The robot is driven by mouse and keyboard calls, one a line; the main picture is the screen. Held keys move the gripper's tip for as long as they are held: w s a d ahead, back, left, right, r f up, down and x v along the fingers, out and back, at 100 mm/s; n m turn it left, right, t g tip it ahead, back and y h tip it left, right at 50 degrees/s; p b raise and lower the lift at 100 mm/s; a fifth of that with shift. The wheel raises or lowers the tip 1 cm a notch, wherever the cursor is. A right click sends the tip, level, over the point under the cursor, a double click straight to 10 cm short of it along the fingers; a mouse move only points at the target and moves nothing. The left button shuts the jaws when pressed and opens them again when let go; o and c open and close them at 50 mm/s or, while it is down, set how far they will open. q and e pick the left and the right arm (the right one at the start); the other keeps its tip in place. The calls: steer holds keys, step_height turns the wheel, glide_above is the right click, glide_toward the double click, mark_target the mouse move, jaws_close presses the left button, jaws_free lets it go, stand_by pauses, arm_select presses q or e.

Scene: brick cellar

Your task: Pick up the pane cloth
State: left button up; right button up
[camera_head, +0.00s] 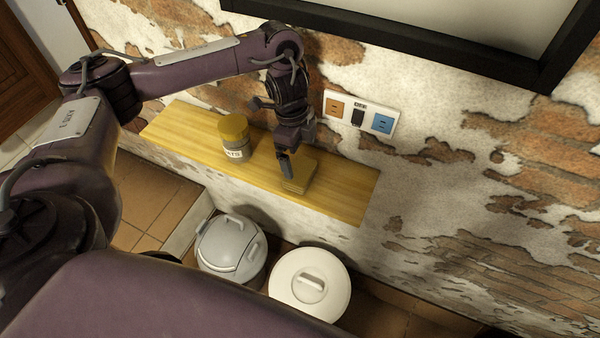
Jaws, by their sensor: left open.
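A folded yellow cloth (303,174), which looks like the pane cloth, lies on the wooden wall shelf (345,195), right of the shelf's middle. Its colour is close to that of the wood. My left gripper (288,168) points down at the cloth's left part, with its fingers over or beside it. The gripper is open, and the cloth is not held. One finger hides part of the cloth's left side. I cannot tell whether the fingertips touch it. My right gripper is not in view.
A jar with a yellow lid (233,128) stands on the shelf left of my gripper. A socket panel (360,113) is on the wall behind. A grey lidded bin (231,246) and a white lidded bin (309,284) stand below. The shelf's right end is clear.

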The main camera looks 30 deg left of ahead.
mark_target(301, 170)
arm_select(q)
steer(key=shift+a+f, duration=0.15)
steer(key=shift+a, duration=0.2)
steer(key=shift+d+f+b, duration=0.2)
steer(key=shift+f+b, duration=0.1)
steer(key=shift+f, duration=0.9)
steer(key=shift+d+f+b, duration=0.2)
steer(key=shift+f+b, duration=0.05)
steer(key=shift+f, duration=0.9)
steer(key=shift+d+f+b, duration=0.2)
steer(key=shift+f+b, duration=0.1)
steer(key=shift+f, duration=0.9)
steer(key=shift+c, duration=0.3)
steer(key=c, duration=0.6)
steer(key=shift+c, duration=0.2)
steer(key=shift+r, duration=0.1)
steer(key=shift+r+p, duration=0.3)
steer(key=shift+r, duration=0.3)
step_height(301, 170, up, 19)
steer(key=p, duration=0.4)
steer(key=shift+f+p, duration=0.15)
steer(key=shift+p, duration=0.2)
